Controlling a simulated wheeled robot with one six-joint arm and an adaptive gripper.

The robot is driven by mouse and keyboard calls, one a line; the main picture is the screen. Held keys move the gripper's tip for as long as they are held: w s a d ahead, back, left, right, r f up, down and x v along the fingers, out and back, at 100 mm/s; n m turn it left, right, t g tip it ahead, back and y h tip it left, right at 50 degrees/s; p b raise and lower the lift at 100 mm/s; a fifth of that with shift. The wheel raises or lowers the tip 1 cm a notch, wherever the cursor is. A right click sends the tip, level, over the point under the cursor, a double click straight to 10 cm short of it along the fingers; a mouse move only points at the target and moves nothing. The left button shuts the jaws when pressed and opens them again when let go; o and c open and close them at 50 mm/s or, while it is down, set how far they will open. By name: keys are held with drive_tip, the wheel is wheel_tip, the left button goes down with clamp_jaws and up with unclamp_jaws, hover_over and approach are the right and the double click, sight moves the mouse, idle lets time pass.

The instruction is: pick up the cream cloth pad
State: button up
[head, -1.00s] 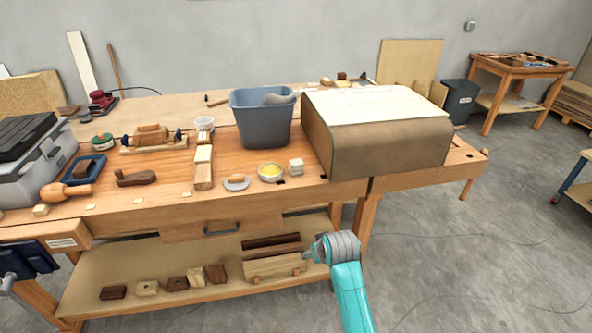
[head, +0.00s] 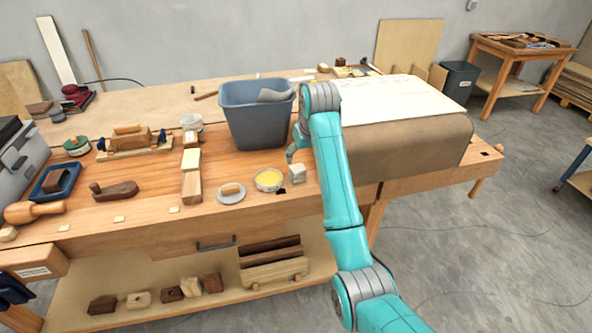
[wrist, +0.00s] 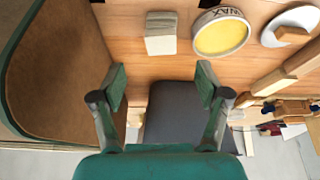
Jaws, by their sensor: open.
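The cream cloth pad (head: 297,174) is a small folded stack at the bench's front, right of the yellow wax tin (head: 268,180). In the wrist view the pad (wrist: 161,33) lies flat on the wood, beyond the fingertips and roughly centred between them. My gripper (wrist: 162,85) is open and empty, with its two fingers spread wide. In the head view my arm reaches over the bench and its end is close above and behind the pad; the fingers there are mostly hidden by the arm.
The brown curved lamination (head: 405,150) stands close right of the pad. A grey bin (head: 256,115) stands behind it. The wax tin (wrist: 221,36) sits close beside the pad in the wrist view. A white dish with a wooden piece (head: 231,192) is farther left.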

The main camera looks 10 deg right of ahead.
sight(298, 169)
drive_tip(key=x, duration=0.9)
drive_tip(key=shift+a, duration=0.1)
drive_tip(key=shift+c, duration=0.2)
drive_tip(key=c, duration=1.1)
